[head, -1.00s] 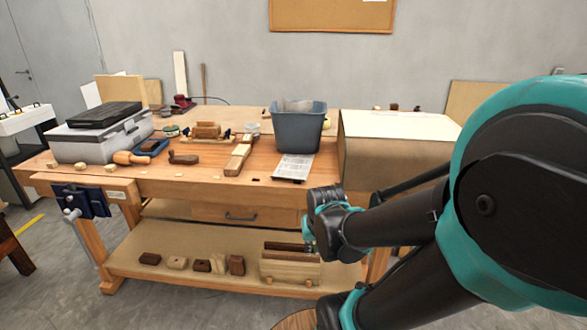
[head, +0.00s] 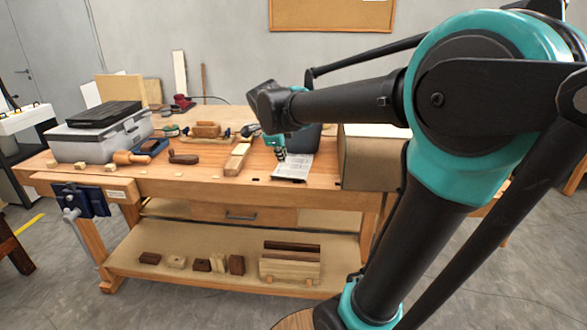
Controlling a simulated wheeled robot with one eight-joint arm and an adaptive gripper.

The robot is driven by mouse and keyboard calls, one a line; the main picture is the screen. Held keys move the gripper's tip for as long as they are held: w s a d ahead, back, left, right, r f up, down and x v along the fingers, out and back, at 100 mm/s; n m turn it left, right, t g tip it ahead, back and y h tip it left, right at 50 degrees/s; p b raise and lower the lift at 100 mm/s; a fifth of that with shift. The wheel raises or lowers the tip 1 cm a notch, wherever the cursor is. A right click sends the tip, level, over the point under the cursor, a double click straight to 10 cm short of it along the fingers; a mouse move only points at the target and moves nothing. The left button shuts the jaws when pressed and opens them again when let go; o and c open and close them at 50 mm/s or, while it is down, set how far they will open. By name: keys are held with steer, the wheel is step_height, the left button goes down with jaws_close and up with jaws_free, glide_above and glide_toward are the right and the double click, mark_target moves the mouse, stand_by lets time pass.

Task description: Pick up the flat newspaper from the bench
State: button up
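The flat newspaper (head: 293,168) is a small printed grey-white sheet on the bench top, near its front edge and in front of the grey bucket. My gripper (head: 281,154) points down over the newspaper's back left part, in front of the bucket. The fingers are small and dark here, so I cannot tell whether they are open or whether they touch the paper. The wooden bench (head: 200,188) carries the newspaper. The bucket (head: 303,140) is mostly hidden behind my arm.
A wooden piece (head: 238,159) lies left of the newspaper. A large brown box with a pale top (head: 368,160) stands close on its right. A grey toolbox (head: 100,138) and several wooden tools stand on the left. The bench front before the newspaper is clear.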

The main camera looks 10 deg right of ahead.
glide_toward(287, 178)
steer(key=d+x, duration=0.1)
steer(key=x, duration=0.2)
steer(key=shift+m, duration=0.3)
steer(key=w+f, duration=0.2)
steer(key=f, duration=0.1)
steer(key=shift+w+a+f, duration=0.15)
steer(key=shift+w+f, duration=0.3)
steer(key=shift+f, duration=0.2)
jaws_close()
